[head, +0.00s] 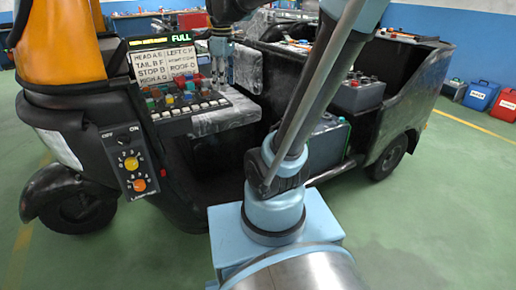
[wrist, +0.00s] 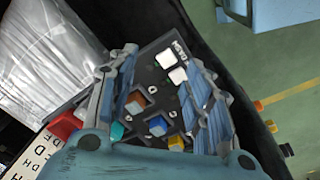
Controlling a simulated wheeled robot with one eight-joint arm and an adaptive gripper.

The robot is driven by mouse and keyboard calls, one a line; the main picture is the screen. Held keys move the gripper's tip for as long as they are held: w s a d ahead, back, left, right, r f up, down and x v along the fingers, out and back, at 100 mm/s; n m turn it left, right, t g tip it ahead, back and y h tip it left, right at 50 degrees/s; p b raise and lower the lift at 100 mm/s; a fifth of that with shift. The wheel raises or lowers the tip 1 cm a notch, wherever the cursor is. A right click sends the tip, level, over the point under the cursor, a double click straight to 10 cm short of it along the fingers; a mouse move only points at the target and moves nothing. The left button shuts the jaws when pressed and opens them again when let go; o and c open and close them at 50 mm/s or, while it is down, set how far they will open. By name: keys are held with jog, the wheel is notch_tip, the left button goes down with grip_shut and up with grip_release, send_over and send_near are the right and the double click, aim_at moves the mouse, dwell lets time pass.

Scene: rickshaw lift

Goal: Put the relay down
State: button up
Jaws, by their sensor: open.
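My gripper (head: 220,62) is over the relay panel (head: 222,119) at the front of the rickshaw; it also shows in the wrist view (wrist: 160,85), fingers apart. Small coloured relay cubes stand on the dark panel (wrist: 150,80). In the wrist view, a brown-topped cube (wrist: 136,101) is close to the left finger, a blue cube (wrist: 157,127) and a yellow cube (wrist: 176,143) are lower. Two white cubes (wrist: 177,75) are higher, between the fingers. A red cube (wrist: 65,123) and a teal cube (wrist: 117,131) are at the left. I cannot tell whether a finger touches any cube.
A lettered card (head: 163,65) and a lit "FULL" display (head: 182,39) stand behind the panel. A dial box (head: 130,160) hangs at its front left. Blue and red cases (head: 480,96) stand far right. Green floor is open at right.

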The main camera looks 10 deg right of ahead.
jog(key=s+d+f+m, duration=0.4)
jog(key=s+f+m, duration=0.1)
jog(key=s+f, duration=0.3)
jog(key=s+d+f+m+t, duration=0.1)
jog(key=s+d+f+m, duration=0.3)
jog(key=s+f, duration=0.5)
notch_tip(320, 180, down, 2)
jog(key=m, duration=0.2)
jog(key=shift+s+d+m, duration=0.15)
jog(key=shift+m, duration=0.15)
